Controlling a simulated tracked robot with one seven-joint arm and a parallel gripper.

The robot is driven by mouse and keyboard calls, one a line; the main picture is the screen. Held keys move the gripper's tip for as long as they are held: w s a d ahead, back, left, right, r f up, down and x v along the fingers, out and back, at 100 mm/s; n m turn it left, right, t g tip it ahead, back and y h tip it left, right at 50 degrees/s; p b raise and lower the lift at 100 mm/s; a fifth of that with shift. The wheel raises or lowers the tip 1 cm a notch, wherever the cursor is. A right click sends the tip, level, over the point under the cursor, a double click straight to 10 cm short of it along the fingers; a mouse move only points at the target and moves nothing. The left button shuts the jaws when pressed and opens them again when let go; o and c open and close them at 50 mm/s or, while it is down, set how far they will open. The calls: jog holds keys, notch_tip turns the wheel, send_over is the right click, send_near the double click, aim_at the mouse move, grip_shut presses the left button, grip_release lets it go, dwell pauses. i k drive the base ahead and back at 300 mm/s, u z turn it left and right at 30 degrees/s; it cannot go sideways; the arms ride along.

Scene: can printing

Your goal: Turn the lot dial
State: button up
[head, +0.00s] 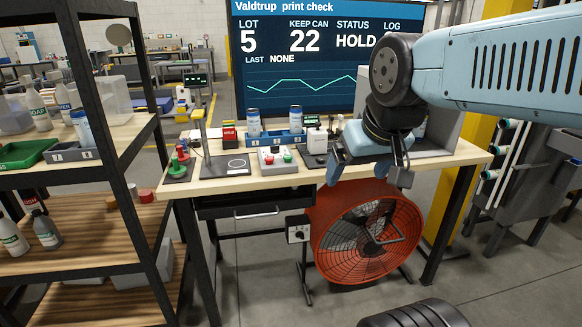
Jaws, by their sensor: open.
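The wall screen (292,75) reads LOT 5, KEEP CAN 22, STATUS HOLD and LAST NONE. No dial with a readable lot label shows. A small grey box with a dark round knob (298,234) stands on a post below the bench front, left of the fan; I cannot tell whether this is the lot dial.
The bench (235,184) carries a blue rack (277,138) with two cans, a white device (315,141) and a yellow-topped stand (199,128). A large red fan (365,245) stands under its right side. A dark shelf unit (130,150) is at left. The front floor is mostly clear.

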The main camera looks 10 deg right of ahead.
aim_at(275, 149)
jog(key=z, duration=0.2)
jog(key=k, duration=0.3)
jog(key=u, duration=0.65)
jog(key=i, duration=2.15)
jog(key=z, duration=0.9)
